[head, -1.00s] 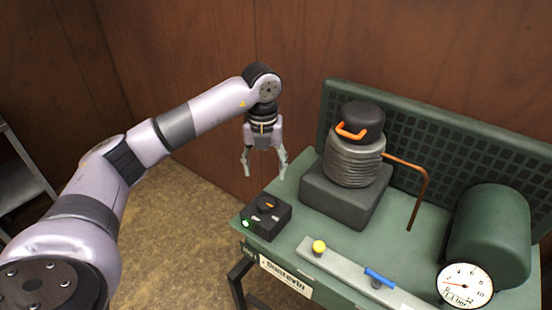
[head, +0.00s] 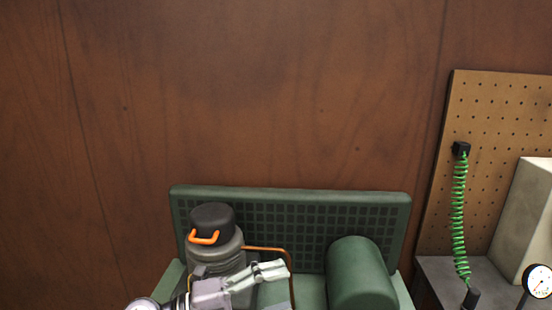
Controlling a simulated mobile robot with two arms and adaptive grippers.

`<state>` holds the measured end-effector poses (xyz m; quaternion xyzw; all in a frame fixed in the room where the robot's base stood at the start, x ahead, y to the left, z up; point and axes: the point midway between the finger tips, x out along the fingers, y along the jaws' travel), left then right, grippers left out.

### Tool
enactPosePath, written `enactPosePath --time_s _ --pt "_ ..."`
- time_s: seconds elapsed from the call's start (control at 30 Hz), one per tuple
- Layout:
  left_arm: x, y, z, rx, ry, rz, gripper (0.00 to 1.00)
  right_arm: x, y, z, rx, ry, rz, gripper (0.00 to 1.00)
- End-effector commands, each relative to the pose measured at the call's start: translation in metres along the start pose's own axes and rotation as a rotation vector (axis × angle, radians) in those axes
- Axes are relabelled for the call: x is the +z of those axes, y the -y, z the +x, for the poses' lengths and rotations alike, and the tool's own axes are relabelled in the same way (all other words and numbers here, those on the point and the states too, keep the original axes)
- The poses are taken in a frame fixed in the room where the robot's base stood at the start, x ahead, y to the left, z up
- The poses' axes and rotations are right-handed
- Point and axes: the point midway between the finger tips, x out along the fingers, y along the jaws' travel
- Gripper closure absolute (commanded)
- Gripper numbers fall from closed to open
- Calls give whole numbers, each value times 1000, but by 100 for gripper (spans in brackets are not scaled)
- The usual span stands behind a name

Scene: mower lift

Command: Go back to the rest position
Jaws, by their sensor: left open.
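My left gripper (head: 270,271) shows at the bottom of the head view, left of centre, with its pale fingers pointing right. It is open, and I see nothing between its fingers. It appears in front of the ribbed grey pump (head: 215,255) and the copper pipe (head: 268,249) of the green compressor bench (head: 290,193). I cannot tell its distance from them. Most of my left arm is below the picture edge. My right gripper is out of view.
The pump has a black cap (head: 212,217) with an orange handle. A green tank (head: 360,272) lies right of it. At the far right are a pegboard (head: 497,120), a coiled green hose (head: 459,215), a pale block (head: 530,225) and a gauge (head: 538,281). The wooden wall (head: 250,90) behind is bare.

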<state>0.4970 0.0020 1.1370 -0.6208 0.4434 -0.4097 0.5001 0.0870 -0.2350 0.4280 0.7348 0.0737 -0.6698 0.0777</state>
Motion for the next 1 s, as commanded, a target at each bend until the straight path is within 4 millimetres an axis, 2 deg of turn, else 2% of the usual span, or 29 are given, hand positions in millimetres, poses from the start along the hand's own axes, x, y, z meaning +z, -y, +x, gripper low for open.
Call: enactPosePath --time_s 0.1,0.2,0.27,0.37,0.47,0.5,0.57,0.63,0.73,0.8,0.9,1.0 --pt "7 31 -7 -265 134 -127 41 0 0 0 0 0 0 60" --pt "26 46 -28 -447 290 -248 41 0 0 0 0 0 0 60" --pt "40 46 -46 -536 398 -330 41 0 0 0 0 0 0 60" --pt "63 32 -81 -646 596 -478 41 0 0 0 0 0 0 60" --pt "80 -1 -120 -706 810 -642 41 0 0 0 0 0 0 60" --pt "83 -19 -136 -715 897 -710 41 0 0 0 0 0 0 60" --pt "84 -49 -159 -713 1029 -816 41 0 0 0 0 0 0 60" --pt "78 -89 -184 -684 1182 -944 41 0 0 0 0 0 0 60" --pt "55 -146 -215 -601 1378 -1124 41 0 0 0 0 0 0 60" --pt "32 -182 -231 -523 1493 -1241 41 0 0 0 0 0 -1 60" --pt "-3 -221 -248 -404 1615 -1378 41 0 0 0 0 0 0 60" --pt "-37 -249 -259 -287 1700 -1491 41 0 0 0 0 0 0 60"
